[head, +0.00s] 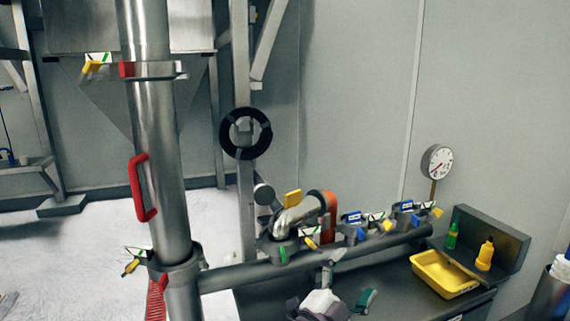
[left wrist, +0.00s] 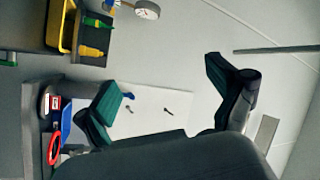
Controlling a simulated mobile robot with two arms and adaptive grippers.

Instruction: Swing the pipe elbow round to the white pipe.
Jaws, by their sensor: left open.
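The pipe elbow (head: 296,213) is a shiny metal bend above the horizontal steel pipe (head: 245,274), with an orange-red curved part (head: 329,214) at its right end and a yellow tab on top. I cannot pick out the white pipe with certainty. My left gripper (head: 332,303) is at the bottom of the head view, below and in front of the elbow and apart from it. In the left wrist view my left gripper (left wrist: 165,98) has its green-padded fingers spread wide with nothing between them. The elbow is not recognisable there. My right gripper is not in view.
A tall steel pipe (head: 158,180) with a red handle (head: 140,188) stands at left. Several clamps with coloured tabs line the horizontal pipe. A yellow tray (head: 443,274), two bottles and a round gauge (head: 437,162) are at right.

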